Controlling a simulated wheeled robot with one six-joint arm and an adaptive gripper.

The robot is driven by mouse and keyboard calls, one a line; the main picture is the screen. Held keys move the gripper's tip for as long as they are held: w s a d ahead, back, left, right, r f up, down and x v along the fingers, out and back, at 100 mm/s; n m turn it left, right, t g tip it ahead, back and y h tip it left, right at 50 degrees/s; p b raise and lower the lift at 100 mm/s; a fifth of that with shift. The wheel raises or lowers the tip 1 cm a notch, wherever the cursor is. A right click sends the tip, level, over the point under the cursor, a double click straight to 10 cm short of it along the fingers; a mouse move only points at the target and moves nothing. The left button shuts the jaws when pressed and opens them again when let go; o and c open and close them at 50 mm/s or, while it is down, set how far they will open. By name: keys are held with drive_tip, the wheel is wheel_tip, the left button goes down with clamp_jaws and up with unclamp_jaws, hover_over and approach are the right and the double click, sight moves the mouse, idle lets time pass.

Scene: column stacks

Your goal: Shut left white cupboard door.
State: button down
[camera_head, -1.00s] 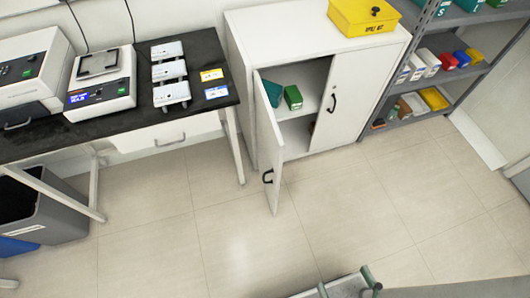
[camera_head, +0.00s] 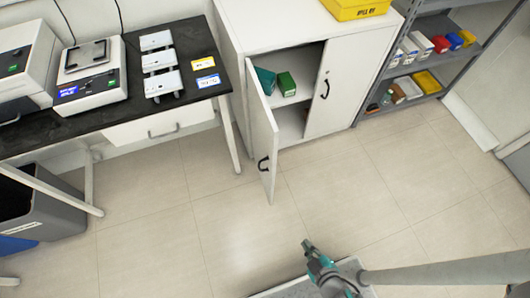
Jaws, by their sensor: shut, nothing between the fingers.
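The white cupboard (camera_head: 270,40) stands against the wall, right of the black-topped bench. Its left door (camera_head: 263,150) is open, swung out into the room, with a dark handle (camera_head: 263,163) near its free edge. Its right door (camera_head: 343,85) is shut. Through the gap I see a green box (camera_head: 286,84) and a teal item (camera_head: 266,80) on a shelf. My gripper (camera_head: 308,244) is small and dark at the end of my arm, low in the picture. It looks shut and empty, apart from the door, in front of and to the right of it.
The bench (camera_head: 100,118) with a scale (camera_head: 92,75) stands left of the cupboard; its near leg is close to the open door. A grey bin (camera_head: 60,205) is at far left. A grey shelf rack (camera_head: 405,100) stands right. Tiled floor before the door is clear.

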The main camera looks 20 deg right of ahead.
drive_tip(key=w+f+n+h, duration=0.2)
drive_tip(key=w+f+h, duration=0.15)
drive_tip(key=w, duration=0.35)
drive_tip(key=w+f+n+h, duration=0.15)
drive_tip(key=w+f, duration=0.25)
drive_tip(key=w, duration=0.4)
drive_tip(key=w+a+r+m+t+h, duration=0.2)
drive_tip(key=w+a+r+h, duration=0.6)
drive_tip(key=w+a+r, duration=0.45)
approach(270, 146)
drive_tip(key=x, duration=0.5)
drive_tip(key=shift+w+a+r, duration=0.15)
drive_tip(key=shift+w+a, duration=0.05)
drive_tip(key=shift+w, duration=0.25)
drive_tip(key=shift+d+n, duration=0.25)
drive_tip(key=shift+d, duration=0.4)
drive_tip(key=shift+d, duration=0.1)
